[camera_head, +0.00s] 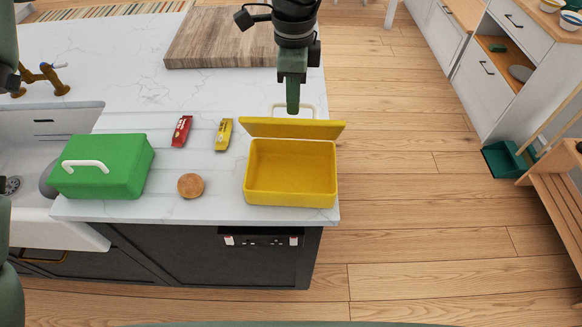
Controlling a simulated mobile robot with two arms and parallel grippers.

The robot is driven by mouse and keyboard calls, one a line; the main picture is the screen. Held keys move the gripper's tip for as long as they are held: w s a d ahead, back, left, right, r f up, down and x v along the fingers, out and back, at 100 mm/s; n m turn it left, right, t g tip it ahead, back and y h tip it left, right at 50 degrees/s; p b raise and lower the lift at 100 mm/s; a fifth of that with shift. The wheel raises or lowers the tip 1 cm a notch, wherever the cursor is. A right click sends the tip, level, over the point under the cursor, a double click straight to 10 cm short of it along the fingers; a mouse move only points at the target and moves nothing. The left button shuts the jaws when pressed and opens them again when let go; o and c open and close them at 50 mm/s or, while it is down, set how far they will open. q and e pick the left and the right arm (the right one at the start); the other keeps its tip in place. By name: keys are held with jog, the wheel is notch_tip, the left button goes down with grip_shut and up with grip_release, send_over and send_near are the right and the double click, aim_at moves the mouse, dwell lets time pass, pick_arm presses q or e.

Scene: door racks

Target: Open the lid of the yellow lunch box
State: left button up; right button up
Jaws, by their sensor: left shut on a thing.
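The yellow lunch box (291,173) stands at the right front corner of the marble counter, and its empty inside shows. Its lid (293,128) is swung up and back along the far edge, so the box is open. A pale handle (312,112) shows behind the lid. My left gripper (293,107) reaches down from the top of the view, shut at the handle behind the lid. The fingertips hide part of the handle, and their exact contact is hard to see. My right gripper is not in view.
A green lunch box (118,160) with a white handle stands closed beside the sink (70,118). A bun (190,186), a red packet (181,131) and a yellow packet (224,134) lie between the boxes. A wooden board (220,45) lies behind.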

pick_arm(q)
jog(key=shift+w, duration=0.15)
jog(key=shift+w, duration=0.5)
jog(key=o, duration=0.8)
jog(key=shift+d, duration=0.1)
notch_tip(320, 180, up, 8)
jog(key=p, duration=0.4)
jog(key=shift+f, duration=0.2)
